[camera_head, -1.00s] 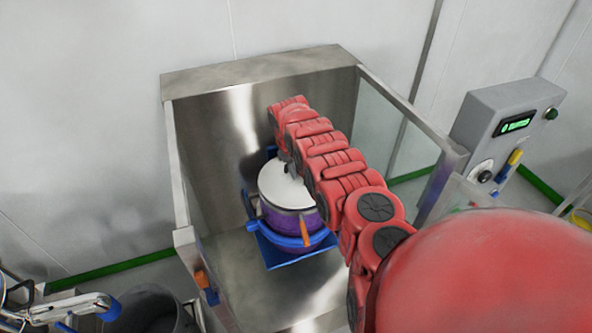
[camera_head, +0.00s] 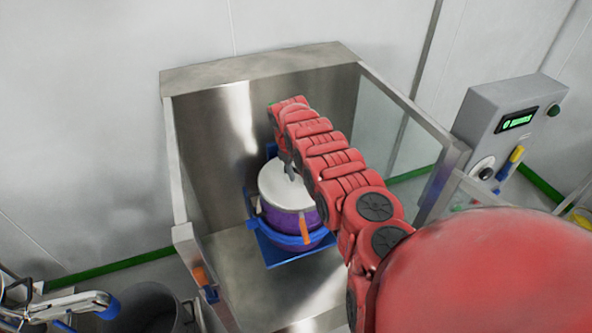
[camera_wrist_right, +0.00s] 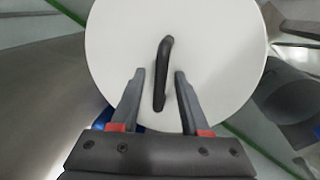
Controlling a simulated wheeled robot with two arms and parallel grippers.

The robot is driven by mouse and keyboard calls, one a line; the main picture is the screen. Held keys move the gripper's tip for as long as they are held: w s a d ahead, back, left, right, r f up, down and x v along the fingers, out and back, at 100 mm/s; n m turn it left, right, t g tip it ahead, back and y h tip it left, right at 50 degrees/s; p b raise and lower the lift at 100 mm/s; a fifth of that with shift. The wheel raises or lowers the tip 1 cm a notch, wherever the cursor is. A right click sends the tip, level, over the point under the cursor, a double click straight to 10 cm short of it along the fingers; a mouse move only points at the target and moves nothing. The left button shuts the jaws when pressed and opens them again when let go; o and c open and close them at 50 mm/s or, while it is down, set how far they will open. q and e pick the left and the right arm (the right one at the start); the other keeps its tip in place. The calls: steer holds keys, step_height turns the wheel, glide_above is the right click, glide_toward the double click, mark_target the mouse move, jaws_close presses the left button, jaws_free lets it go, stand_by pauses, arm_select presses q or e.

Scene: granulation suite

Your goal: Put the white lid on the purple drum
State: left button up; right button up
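The white lid (camera_head: 287,187) lies over the top of the purple drum (camera_head: 276,216) inside the steel booth and looks about level. Whether its rim is fully seated I cannot tell. In the right wrist view the white lid (camera_wrist_right: 215,60) has a dark bar handle (camera_wrist_right: 162,75). My right gripper (camera_wrist_right: 160,75) is open, its fingers on either side of the handle with gaps showing. In the head view my right gripper (camera_head: 290,170) is over the lid, partly hidden by my red arm.
The drum stands in a blue cradle (camera_head: 290,258) against the steel booth (camera_head: 262,72). A clear panel (camera_head: 393,135) closes the booth's right side. A grey control box (camera_head: 505,112) stands to the right. A dark bin (camera_head: 152,305) is at lower left.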

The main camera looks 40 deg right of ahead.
stand_by(0.3)
steer(key=shift+a+r+b, duration=0.15)
steer(key=shift+r+b, duration=0.3)
steer(key=shift+r, duration=0.35)
steer(key=r, duration=0.1)
steer(key=r+b, duration=0.1)
steer(key=r, duration=0.2)
steer(key=shift+s+a, duration=0.15)
steer(key=shift+a, duration=0.2)
step_height(320, 180, up, 6)
step_height(320, 180, up, 5)
steer(key=b, duration=0.2)
glide_above(289, 184)
steer(key=shift+s+r, duration=0.1)
steer(key=shift+r, duration=0.15)
